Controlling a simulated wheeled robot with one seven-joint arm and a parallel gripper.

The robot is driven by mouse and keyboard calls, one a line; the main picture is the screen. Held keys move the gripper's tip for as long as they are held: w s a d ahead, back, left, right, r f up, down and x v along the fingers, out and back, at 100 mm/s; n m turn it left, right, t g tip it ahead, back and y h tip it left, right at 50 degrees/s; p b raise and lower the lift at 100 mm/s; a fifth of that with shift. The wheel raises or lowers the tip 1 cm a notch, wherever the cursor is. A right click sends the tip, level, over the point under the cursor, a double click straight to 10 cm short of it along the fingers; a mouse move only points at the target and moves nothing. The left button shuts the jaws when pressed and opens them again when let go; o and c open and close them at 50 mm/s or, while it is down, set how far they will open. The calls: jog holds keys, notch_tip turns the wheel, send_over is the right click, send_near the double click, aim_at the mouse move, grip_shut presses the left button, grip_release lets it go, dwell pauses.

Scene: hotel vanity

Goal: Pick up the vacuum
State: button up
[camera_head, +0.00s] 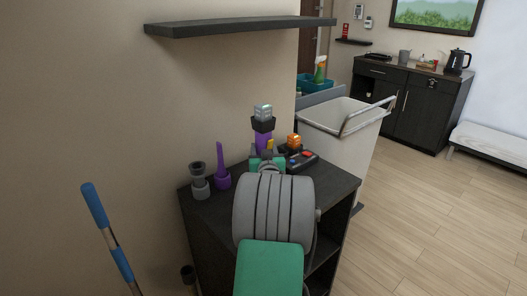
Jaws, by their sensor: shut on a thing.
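The vacuum (264,138) looks like a small upright purple handheld with a black collar and a pale grey-green top. It is at the back of the dark cabinet top, beyond my arm. My gripper (268,157) is at its lower part and shut on it. My own grey and green arm links hide most of the fingers and the vacuum's base. I cannot tell whether the vacuum touches the cabinet top.
The dark cabinet (325,182) also bears a purple nozzle (222,179), grey attachments (199,186) and a black tray with orange and red items (300,157). A shelf (240,27) hangs above. A blue-handled pole (95,206) leans left. A white cart (342,118) stands right; open floor lies beyond.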

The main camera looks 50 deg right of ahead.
grip_shut()
jog(key=shift+r, duration=0.25)
